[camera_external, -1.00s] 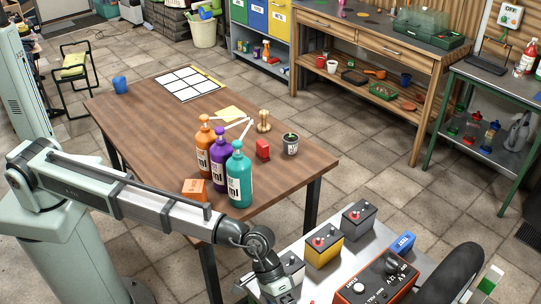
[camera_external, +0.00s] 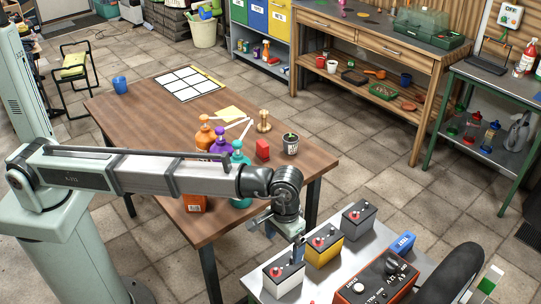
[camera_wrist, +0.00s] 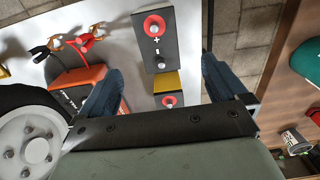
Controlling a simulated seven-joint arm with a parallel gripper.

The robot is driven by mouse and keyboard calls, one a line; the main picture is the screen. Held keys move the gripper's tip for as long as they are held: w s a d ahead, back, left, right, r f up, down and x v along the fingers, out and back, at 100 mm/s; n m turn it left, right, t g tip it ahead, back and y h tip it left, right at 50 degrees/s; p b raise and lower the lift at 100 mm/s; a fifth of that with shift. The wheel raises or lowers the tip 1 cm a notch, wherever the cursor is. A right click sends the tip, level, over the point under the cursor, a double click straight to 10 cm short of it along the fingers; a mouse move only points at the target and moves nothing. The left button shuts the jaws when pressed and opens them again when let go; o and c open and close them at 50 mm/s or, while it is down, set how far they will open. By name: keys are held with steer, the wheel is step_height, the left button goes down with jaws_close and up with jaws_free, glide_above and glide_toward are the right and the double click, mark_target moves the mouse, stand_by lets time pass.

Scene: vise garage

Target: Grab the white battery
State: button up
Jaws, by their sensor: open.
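The white battery (camera_external: 282,284) stands at the near left end of a row of three on the light metal cart, its dark top and red terminal showing. My gripper (camera_external: 284,240) is open and empty above the batteries, near the white and yellow ones. In the wrist view my gripper (camera_wrist: 163,72) has its two fingers spread wide. Between and beyond them show the yellow battery (camera_wrist: 167,83) and a dark-topped battery (camera_wrist: 153,35).
The yellow battery (camera_external: 324,251) and grey battery (camera_external: 358,221) stand in line behind the white one. An orange-and-black charger (camera_external: 374,284), a blue object (camera_external: 403,243) and a black tire (camera_external: 455,272) are to the right. The wooden table (camera_external: 150,120) with bottles is behind my arm.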

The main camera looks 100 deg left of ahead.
mark_target(284, 266)
step_height(284, 266, down, 13)
steer(key=shift+w+f, duration=0.15)
stand_by(0.7)
steer(key=shift+c, duration=0.5)
jaws_close()
stand_by(0.3)
